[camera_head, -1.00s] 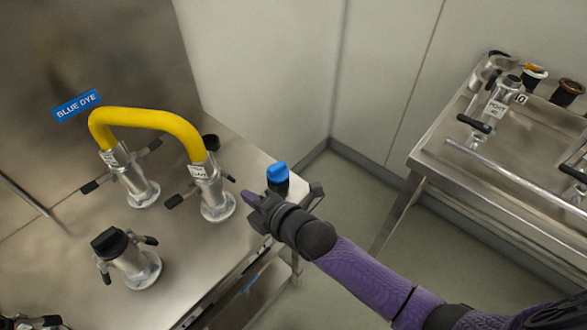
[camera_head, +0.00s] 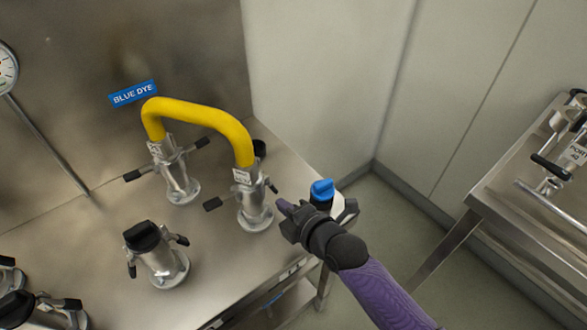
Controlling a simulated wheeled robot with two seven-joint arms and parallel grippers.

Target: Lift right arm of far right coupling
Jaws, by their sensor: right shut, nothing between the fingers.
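The far right coupling (camera_head: 253,205) is a silver fitting under the right end of a yellow hose (camera_head: 200,116), upright on the steel table. Its left arm with a black tip (camera_head: 212,204) sticks out to the left. Its right arm with a dark tip (camera_head: 273,188) is short in view and points up to the right. My right gripper (camera_head: 286,214) is shut and empty, just right of the coupling, with its tips close below the right arm. I cannot tell whether they touch it. My left gripper is not in view.
A second coupling (camera_head: 176,178) holds the hose's left end. A black-capped coupling (camera_head: 160,256) stands in front. A blue-capped item (camera_head: 321,190) is behind my gripper near the table's right edge. Another steel table (camera_head: 530,215) stands at the right across a floor gap.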

